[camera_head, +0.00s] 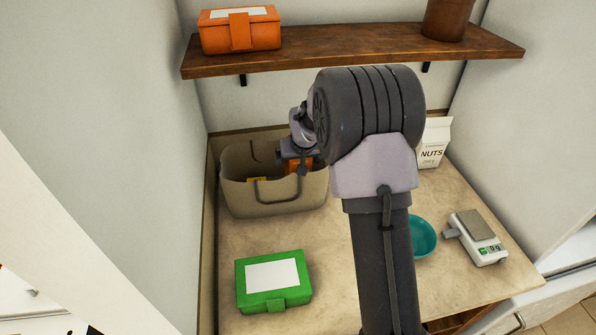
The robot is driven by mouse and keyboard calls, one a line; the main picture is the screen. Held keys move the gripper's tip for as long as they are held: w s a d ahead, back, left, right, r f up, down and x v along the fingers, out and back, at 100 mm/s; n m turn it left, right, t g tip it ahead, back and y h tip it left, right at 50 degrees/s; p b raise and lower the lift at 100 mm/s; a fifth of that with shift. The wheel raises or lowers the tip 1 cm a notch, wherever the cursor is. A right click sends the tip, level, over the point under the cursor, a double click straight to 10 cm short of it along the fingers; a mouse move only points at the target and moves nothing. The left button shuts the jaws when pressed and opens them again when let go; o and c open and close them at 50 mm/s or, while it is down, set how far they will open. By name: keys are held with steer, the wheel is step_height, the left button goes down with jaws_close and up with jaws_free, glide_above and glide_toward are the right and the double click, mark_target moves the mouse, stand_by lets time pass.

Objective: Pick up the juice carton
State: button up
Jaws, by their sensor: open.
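No carton that I can clearly read as juice is in view. An orange object (299,166) shows in the beige basket (272,198), right by my gripper (297,158); whether it is the juice carton I cannot tell. My gripper is open at the basket's right side, over its opening. My own arm hides part of the basket's right end and the counter behind it. The fingertips are small and partly hidden, so I cannot tell whether they touch the orange object.
A white NUTS carton (432,145) stands at the back right. A teal bowl (424,238), a kitchen scale (478,238) and a green box (273,282) are on the counter (335,265). The wooden shelf (300,54) above holds an orange box (240,32) and a brown pot (447,18).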

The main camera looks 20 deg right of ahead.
jaws_close()
steer(key=shift+r, duration=0.1)
steer(key=shift+r, duration=0.1)
stand_by(0.3)
